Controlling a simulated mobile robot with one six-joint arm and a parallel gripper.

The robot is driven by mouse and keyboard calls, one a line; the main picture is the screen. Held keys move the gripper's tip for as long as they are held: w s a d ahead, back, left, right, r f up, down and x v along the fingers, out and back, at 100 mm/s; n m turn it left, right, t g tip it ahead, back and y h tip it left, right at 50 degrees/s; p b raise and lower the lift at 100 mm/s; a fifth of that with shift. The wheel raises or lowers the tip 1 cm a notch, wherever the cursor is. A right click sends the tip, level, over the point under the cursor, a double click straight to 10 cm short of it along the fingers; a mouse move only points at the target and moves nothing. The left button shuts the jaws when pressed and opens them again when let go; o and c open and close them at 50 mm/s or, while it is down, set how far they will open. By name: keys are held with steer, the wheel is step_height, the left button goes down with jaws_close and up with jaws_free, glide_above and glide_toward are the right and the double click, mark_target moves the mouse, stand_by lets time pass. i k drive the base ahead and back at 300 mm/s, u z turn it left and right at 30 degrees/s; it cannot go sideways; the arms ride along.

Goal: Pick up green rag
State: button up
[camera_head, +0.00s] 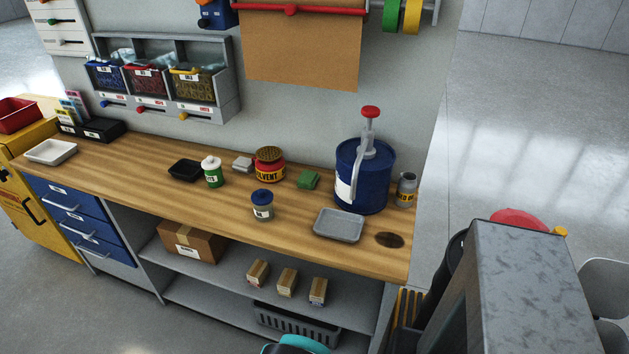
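The green rag (308,180) looks like a small folded square lying flat on the wooden workbench (215,205). It lies toward the back of the bench top, between the red solvent can (270,164) on its left and the large blue pump drum (362,176) on its right. Nothing covers it. My gripper is not in view. A teal and dark rounded part shows at the bottom edge; I cannot tell what it is.
A grey tray (339,226), a blue-lidded jar (262,205) and a dark stain (389,240) are at the bench's front right. A green-labelled white bottle (213,171) stands further left. A tall grey block (525,290) stands at the lower right.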

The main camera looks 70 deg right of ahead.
mark_target(308, 180)
steer(key=z, duration=0.8)
steer(key=i, duration=1)
steer(key=u, duration=0.15)
